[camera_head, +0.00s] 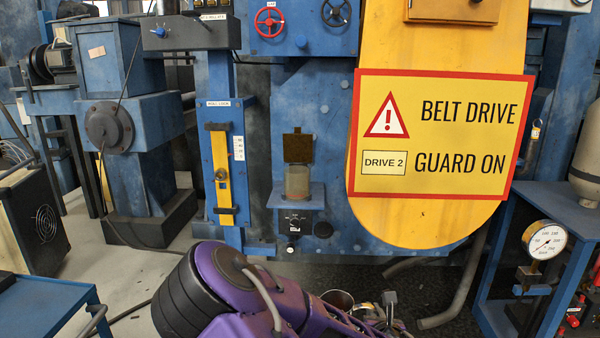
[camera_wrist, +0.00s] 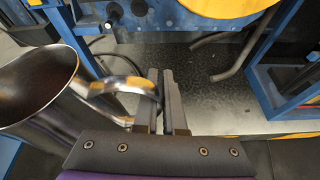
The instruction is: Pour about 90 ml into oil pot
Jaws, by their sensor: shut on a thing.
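The oil pot appears to be the small clear cup (camera_head: 297,183) with a brown lid (camera_head: 298,148) standing open behind it, on a small blue shelf (camera_head: 276,197) of the machine. Its fill level is too small to tell. My gripper (camera_wrist: 161,75) is shut on the jug's handle (camera_wrist: 112,86). The jug looks roughly upright, below and in front of the pot. I cannot see its contents.
The yellow belt guard (camera_head: 432,222) with its warning sign hangs right of the pot. A blue stand with a pressure gauge (camera_head: 545,241) is at the right. A blue table (camera_head: 45,305) is front left.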

